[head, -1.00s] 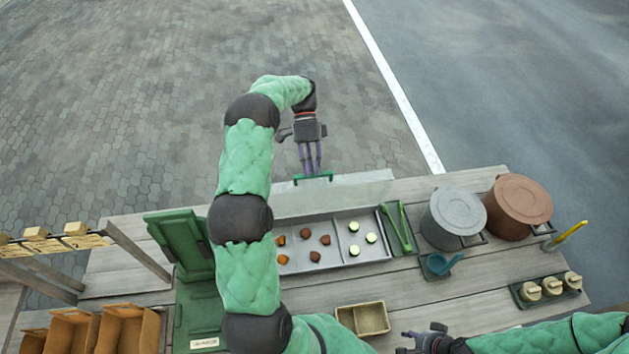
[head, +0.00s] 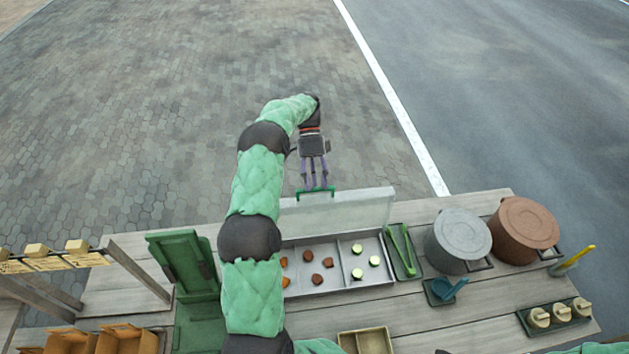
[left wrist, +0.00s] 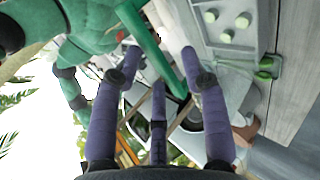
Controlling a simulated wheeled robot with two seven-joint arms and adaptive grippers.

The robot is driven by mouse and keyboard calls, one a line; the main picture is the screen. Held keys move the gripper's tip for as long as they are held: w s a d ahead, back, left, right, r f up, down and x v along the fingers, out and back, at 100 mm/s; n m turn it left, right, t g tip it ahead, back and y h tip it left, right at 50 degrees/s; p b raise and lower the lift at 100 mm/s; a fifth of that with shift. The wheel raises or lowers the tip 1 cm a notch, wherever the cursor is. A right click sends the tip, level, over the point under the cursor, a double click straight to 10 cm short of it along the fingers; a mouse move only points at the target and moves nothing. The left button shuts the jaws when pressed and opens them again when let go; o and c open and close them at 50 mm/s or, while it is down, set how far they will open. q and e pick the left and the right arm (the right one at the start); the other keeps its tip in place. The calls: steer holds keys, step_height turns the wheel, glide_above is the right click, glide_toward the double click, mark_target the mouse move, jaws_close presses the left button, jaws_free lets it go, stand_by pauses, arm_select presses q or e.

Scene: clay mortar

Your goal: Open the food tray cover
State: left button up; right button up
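The food tray cover (head: 345,211) is a pale metal panel standing raised along the back edge of the food tray (head: 330,290). The open tray shows orange, brown and pale green food pieces in its compartments. The cover's green handle (head: 315,193) is on its upper edge; the green bar (left wrist: 150,45) also crosses the left wrist view at the fingertips. My left gripper (head: 317,188) is at the handle with its purple fingers spread apart; I cannot tell whether they touch it. Only a dark bit of my right gripper (head: 441,352) shows at the bottom edge.
Right of the tray are green tongs (head: 401,250), a grey pot (head: 459,240), a brown pot (head: 524,230) and a blue scoop (head: 450,289). A green stand (head: 185,265) is at the left. A divided box (head: 365,342) is in front. Paving behind the table is free.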

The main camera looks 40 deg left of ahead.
arm_select(q)
steer(key=shift+s+f, duration=0.25)
steer(key=shift+f, duration=0.95)
steer(key=shift+s+a, duration=0.25)
steer(key=shift+r, duration=0.15)
steer(key=shift+w+r, duration=0.15)
steer(key=shift+r, duration=0.45)
step_height(320, 180, up, 10)
steer(key=shift+f, duration=0.15)
